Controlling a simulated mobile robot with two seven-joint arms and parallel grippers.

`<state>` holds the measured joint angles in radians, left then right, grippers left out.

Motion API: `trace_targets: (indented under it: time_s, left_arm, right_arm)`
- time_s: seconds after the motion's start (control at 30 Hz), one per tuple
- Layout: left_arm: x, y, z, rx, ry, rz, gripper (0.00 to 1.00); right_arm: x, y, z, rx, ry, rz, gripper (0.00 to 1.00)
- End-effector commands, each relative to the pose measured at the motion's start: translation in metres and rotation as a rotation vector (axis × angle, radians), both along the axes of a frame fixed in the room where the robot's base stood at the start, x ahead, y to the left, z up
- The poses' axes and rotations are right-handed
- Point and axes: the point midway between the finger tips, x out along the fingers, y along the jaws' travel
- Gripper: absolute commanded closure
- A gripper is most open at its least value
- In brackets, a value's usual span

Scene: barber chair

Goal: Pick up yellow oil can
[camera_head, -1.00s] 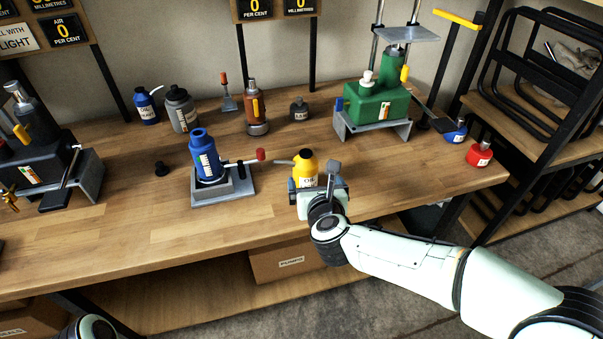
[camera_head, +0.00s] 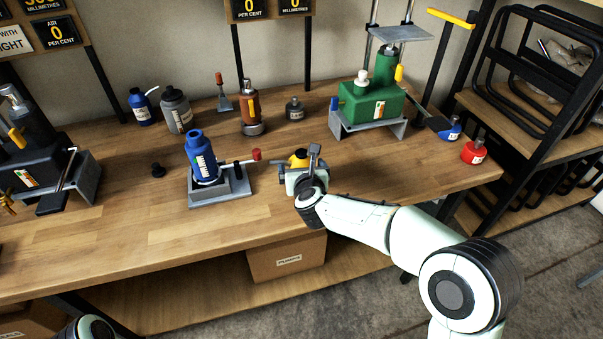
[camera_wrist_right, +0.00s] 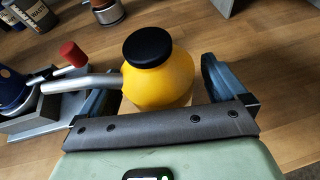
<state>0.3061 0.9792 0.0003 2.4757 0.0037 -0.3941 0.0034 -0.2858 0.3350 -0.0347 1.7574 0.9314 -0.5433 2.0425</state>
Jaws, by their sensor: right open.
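The yellow oil can (camera_head: 298,158) stands on the workbench, mostly hidden behind my right gripper (camera_head: 299,174) in the head view. In the right wrist view the oil can (camera_wrist_right: 162,80) shows its round yellow body, black cap and a grey spout pointing left. My right gripper (camera_wrist_right: 158,84) is open, with one finger on each side of the can. The spout passes over the left finger. I cannot tell whether either finger touches the can. My left gripper is not in view.
A blue bottle (camera_head: 200,158) in a grey stand (camera_head: 236,189) with a red-tipped lever is just left of the can. A green pump unit (camera_head: 366,106) stands behind right, and a red container (camera_head: 474,152) at the right end. The bench front is clear.

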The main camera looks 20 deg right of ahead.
Motion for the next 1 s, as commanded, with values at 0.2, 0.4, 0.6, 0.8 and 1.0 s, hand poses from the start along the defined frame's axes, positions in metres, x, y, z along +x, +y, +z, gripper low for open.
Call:
trace_targets:
  time_s: [0.2,0.4,0.6,0.8,1.0]
  left_arm:
    - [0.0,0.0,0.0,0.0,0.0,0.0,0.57]
    - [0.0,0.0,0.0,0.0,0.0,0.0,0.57]
    - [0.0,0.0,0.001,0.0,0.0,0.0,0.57]
    - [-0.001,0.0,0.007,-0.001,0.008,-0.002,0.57]
    - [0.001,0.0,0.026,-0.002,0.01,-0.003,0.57]
  right_arm:
    - [0.0,0.0,0.0,-0.001,0.0,0.0,0.51]
    - [0.0,0.0,0.002,0.0,-0.003,0.0,0.82]
    - [0.0,0.0,0.004,-0.001,-0.003,0.0,0.82]
    - [0.0,0.0,0.025,0.002,-0.005,0.0,0.82]
    - [0.0,0.0,0.073,0.003,-0.008,0.001,0.82]
